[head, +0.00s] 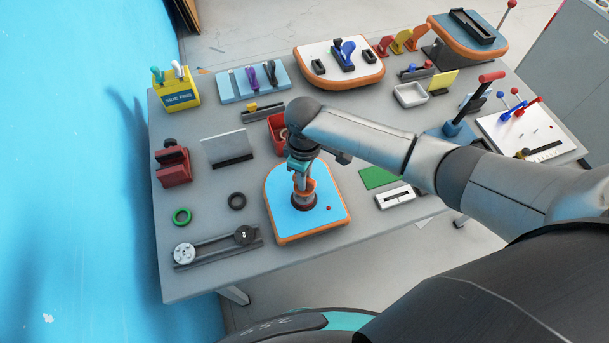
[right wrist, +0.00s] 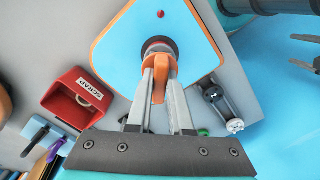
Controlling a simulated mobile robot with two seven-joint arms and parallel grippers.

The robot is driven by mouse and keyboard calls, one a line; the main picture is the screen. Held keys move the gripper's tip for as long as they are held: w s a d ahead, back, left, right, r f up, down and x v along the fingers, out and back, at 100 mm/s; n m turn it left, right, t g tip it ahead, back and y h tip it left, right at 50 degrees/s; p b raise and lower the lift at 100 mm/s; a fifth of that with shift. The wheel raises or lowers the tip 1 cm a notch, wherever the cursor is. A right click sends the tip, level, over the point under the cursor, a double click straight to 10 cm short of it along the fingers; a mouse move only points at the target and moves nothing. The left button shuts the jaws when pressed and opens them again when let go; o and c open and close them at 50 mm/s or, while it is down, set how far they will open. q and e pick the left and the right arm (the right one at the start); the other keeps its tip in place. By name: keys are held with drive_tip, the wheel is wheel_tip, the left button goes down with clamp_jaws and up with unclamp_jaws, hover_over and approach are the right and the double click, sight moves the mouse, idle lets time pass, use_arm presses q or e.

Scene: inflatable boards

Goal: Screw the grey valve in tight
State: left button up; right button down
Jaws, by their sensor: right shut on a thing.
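The blue board with an orange rim (head: 283,220) lies near the table's front edge; it also shows in the right wrist view (right wrist: 130,35). My right gripper (head: 304,190) points down over this ring. In the right wrist view its two fingers (right wrist: 159,75) are shut on an orange piece (right wrist: 159,82) standing at the ring. A little grey shows inside the ring (right wrist: 158,45), probably the grey valve, mostly hidden by the fingers and the orange piece.
A red bin (head: 275,127) stands just behind the board; its label shows in the right wrist view. A white-faced device (head: 395,196) is on the right.

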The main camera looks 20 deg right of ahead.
drive_tip(key=shift+f+b, duration=0.6)
drive_tip(key=shift+f, duration=0.45)
drive_tip(key=c, duration=0.7)
unclamp_jaws()
drive_tip(key=shift+c, duration=0.2)
wheel_tip(320, 180, up, 15)
drive_tip(key=shift+r+p, duration=0.15)
drive_tip(key=shift+p, duration=0.2)
